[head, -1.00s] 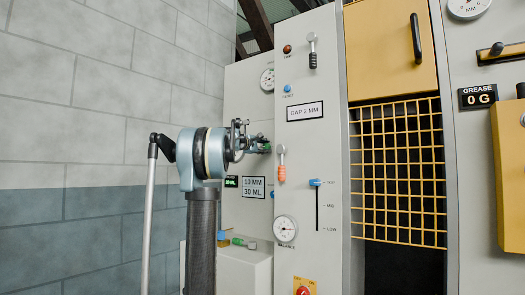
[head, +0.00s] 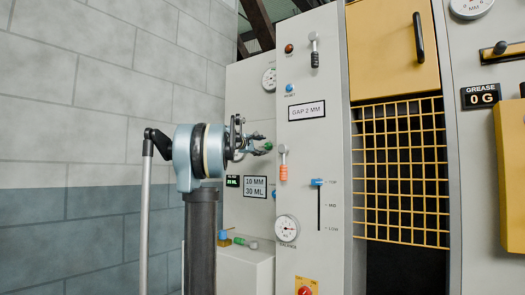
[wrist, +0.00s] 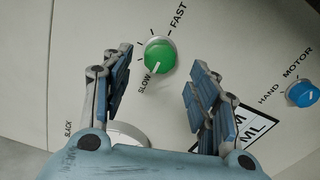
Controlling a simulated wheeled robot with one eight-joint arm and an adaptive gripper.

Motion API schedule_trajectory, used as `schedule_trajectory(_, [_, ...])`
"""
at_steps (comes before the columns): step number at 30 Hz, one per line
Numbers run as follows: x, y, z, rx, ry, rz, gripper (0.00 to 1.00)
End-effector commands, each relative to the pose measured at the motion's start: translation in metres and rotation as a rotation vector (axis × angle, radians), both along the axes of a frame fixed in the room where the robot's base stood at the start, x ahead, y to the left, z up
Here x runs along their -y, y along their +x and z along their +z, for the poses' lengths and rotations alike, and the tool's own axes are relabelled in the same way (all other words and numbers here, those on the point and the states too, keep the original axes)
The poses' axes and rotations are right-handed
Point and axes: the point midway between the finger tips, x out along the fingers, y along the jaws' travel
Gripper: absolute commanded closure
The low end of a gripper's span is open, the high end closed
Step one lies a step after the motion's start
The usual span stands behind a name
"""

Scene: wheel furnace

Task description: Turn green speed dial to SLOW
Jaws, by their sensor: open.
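The green speed dial (wrist: 159,54) is a round knob on a pale panel in the wrist view. Its white pointer mark is low on the knob, angled down-left toward the SLOW label (wrist: 145,85). The FAST label (wrist: 178,16) is at its upper right. My gripper (wrist: 162,62) is open, with one blue-grey finger on each side of the dial in the picture and gaps showing between fingers and knob. In the head view my gripper (head: 249,144) is close to the panel, with the green dial (head: 268,146) just past its tips.
A blue HAND/MOTOR knob (wrist: 302,93) is to the right in the wrist view. A "10 MM 30 ML" sign (head: 255,187) is below the dial. An orange-handled lever (head: 284,165) stands on the protruding panel just right of my gripper. A brick wall (head: 80,90) fills the left.

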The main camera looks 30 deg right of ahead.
Motion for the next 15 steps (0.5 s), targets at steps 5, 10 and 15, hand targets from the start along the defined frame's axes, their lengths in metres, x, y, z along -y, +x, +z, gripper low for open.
schedule_trajectory(5, [-0.033,-0.012,-0.001,0.000,0.000,0.004,0.46])
schedule_trajectory(10, [-0.058,-0.022,-0.001,-0.001,0.000,0.004,0.46])
schedule_trajectory(15, [-0.071,-0.027,-0.001,-0.001,0.000,0.003,0.46])
